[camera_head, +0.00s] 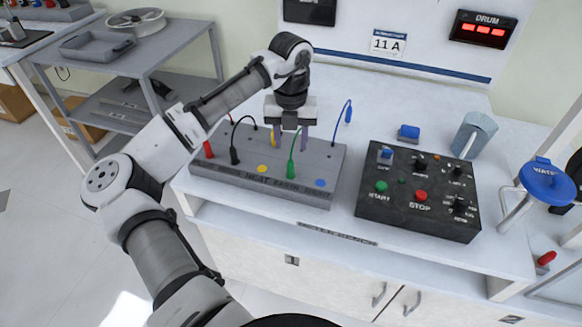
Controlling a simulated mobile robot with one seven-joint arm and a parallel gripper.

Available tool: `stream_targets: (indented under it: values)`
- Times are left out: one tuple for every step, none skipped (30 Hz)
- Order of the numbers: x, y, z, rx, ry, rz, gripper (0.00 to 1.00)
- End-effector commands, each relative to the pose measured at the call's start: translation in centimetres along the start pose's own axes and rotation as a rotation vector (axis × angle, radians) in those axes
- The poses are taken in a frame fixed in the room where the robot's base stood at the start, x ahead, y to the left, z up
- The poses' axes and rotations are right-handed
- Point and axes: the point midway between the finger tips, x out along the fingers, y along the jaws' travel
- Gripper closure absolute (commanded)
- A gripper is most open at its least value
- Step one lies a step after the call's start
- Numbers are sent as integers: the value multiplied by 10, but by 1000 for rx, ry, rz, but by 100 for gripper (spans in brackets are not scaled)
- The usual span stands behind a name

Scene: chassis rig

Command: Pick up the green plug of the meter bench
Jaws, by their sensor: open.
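The meter bench is a grey block (225,176) with lettering on its front, on the white worktop. I cannot tell the exact gap between the fingers and the lead. A red plug (208,149), a black plug (234,156) and a blue plug (347,114) with leads are also on or by the block. A yellow piece shows partly behind my gripper.
A black control box (418,222) with START and STOP buttons stands right of the block. A blue piece (409,133), a grey-blue cup (473,134) and a blue valve wheel (546,180) are further right. A grey shelf cart (130,60) stands left.

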Motion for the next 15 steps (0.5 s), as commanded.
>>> stream_targets:
  values:
    - [9, 1, 0, -2, 1, 1, 57]
    - [14, 1, -1, -2, 1, 1, 57]
    - [20, 0, 0, -2, 1, 0, 57]
    - [25, 0, 0, -2, 1, 0, 57]
    - [28, 0, 0, -2, 0, 0, 57]
    - [33, 0, 0, -1, -1, 0, 57]
    - [35, 0, 0, -1, -1, 0, 57]
    - [37, 0, 0, -1, -2, 0, 57]
    - [39, 0, 0, -2, -2, 0, 57]
    - [40, 0, 0, -2, -2, 0, 57]
    - [42, 0, 0, -2, -2, 1, 57]
    - [45, 0, -1, -2, -2, 1, 57]
    - [48, 1, -1, -2, -1, 1, 57]
    - [52, 1, -2, -3, -1, 1, 57]
    - [58, 1, -2, -3, 0, 1, 57]
